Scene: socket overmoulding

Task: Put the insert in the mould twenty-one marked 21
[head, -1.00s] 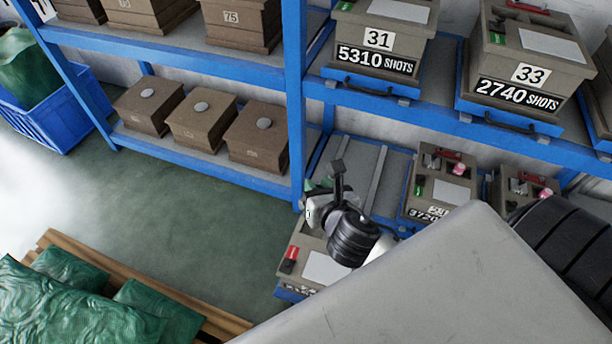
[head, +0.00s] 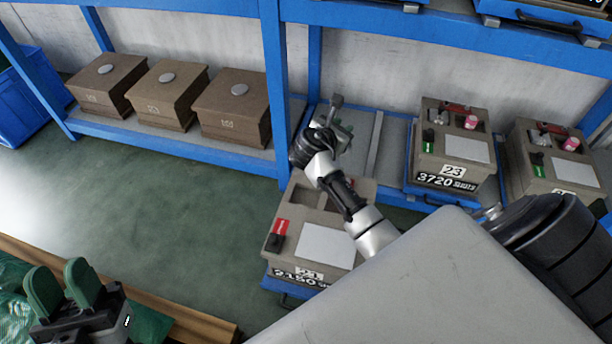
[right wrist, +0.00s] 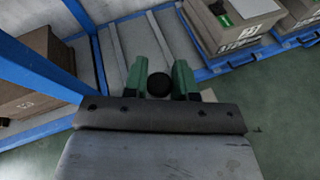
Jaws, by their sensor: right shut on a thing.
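The mould 21 (head: 279,252) stands low in front of the shelf on a blue support, its label partly legible. Its top has open recesses, a red-and-black part at the left and a white plate; my right arm covers some of the top. My right gripper (head: 345,130) is beyond the mould's back edge, over the empty shelf bay. My left gripper (head: 62,278) is at the bottom left, green fingers apart and empty.
Mould 23 (head: 450,155) and another mould (head: 550,180) stand on the lower shelf at right. Several brown boxes (head: 235,105) line the shelf at left. A blue shelf post (head: 273,80) rises close left of my right gripper. A wooden pallet (head: 190,318) lies bottom left.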

